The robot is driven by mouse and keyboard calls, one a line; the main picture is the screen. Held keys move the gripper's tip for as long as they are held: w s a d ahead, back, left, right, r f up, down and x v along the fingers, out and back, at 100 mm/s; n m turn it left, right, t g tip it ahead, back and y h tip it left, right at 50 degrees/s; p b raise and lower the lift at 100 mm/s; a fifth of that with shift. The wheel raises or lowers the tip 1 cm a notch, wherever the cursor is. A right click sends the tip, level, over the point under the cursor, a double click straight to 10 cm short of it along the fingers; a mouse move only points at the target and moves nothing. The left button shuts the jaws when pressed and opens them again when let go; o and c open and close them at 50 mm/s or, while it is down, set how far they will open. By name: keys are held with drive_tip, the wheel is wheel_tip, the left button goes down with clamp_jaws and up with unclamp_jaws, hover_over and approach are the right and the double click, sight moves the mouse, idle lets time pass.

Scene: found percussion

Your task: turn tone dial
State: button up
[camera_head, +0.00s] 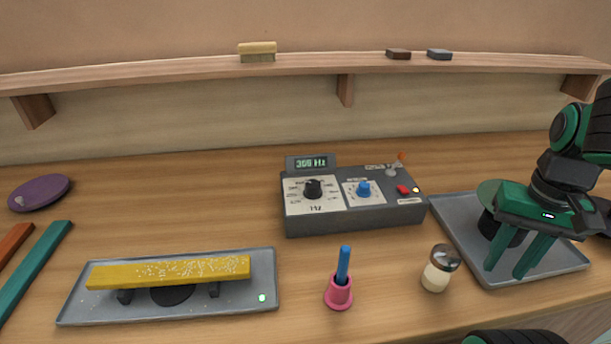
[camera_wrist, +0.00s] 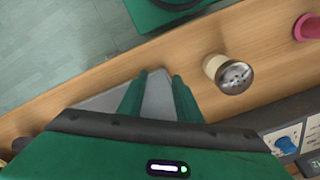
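A dark grey tone box (camera_head: 355,218) stands at the middle of the bench. Its small screen (camera_head: 311,162) appears to read 300 Hz. On its top are a black dial (camera_head: 313,189) on a white scale and a blue dial (camera_head: 363,189) on a white plate; their small labels are hard to read. The blue dial (camera_wrist: 286,146) also shows at the lower right of the wrist view; the black one is out of that view. My gripper (camera_head: 505,271) is open and empty over the grey tray at the right, well apart from the box, with its green fingers pointing down.
The grey tray (camera_head: 456,216) holds a dark round thing partly behind my gripper. A shaker jar (camera_head: 438,270) and a pink holder (camera_head: 339,292) with a blue stick stand before the box. A yellow bar (camera_head: 170,272) lies on a tray at left. A shelf (camera_head: 200,70) runs behind.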

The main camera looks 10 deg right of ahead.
drive_tip(key=shift+s+d, duration=0.1)
drive_tip(key=shift+d, duration=0.05)
drive_tip(key=shift+o, duration=2)
drive_tip(key=shift+s+r, duration=0.1)
drive_tip(key=shift+r, duration=0.25)
drive_tip(key=w+a+r+n+t+y, duration=0.1)
drive_tip(key=w+a+r+n, duration=0.2)
drive_tip(key=w+a+n, duration=0.35)
drive_tip(key=w+a+r+n+t, duration=0.1)
drive_tip(key=w+a+r+n, duration=0.2)
drive_tip(key=w, duration=0.6)
drive_tip(key=n+y, duration=0.3)
drive_tip(key=n, duration=0.9)
approach(314, 183)
drive_tip(key=shift+g, duration=0.3)
drive_tip(key=x, duration=0.8)
drive_tip(key=shift+w+a+f, duration=0.1)
drive_tip(key=shift+w+f, duration=0.1)
drive_tip(key=shift+w, duration=0.15)
